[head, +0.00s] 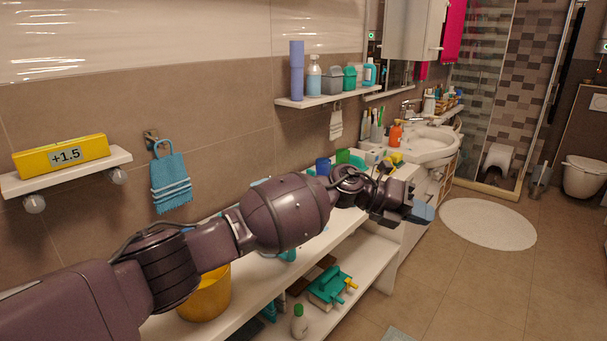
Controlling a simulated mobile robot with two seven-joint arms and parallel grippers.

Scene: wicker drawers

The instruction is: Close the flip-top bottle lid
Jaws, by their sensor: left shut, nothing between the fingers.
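My left arm crosses the view from the lower left, in front of the white counter (338,232). My left gripper (424,212) is shut and empty at its end, over the floor side of the counter. I cannot tell which bottle has the flip-top lid. A small white bottle with a green cap (299,323) stands on the lower shelf. A clear blue bottle (314,77) and a turquoise bottle (369,73) stand on the wall shelf. My arm hides much of the counter top. My right gripper is not in view.
A yellow bucket (207,297) stands below my arm. Green and yellow items (329,286) lie on the lower shelf. An orange bottle (395,134) stands by the sink (432,145). Open floor with a round white mat (488,222) lies at right.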

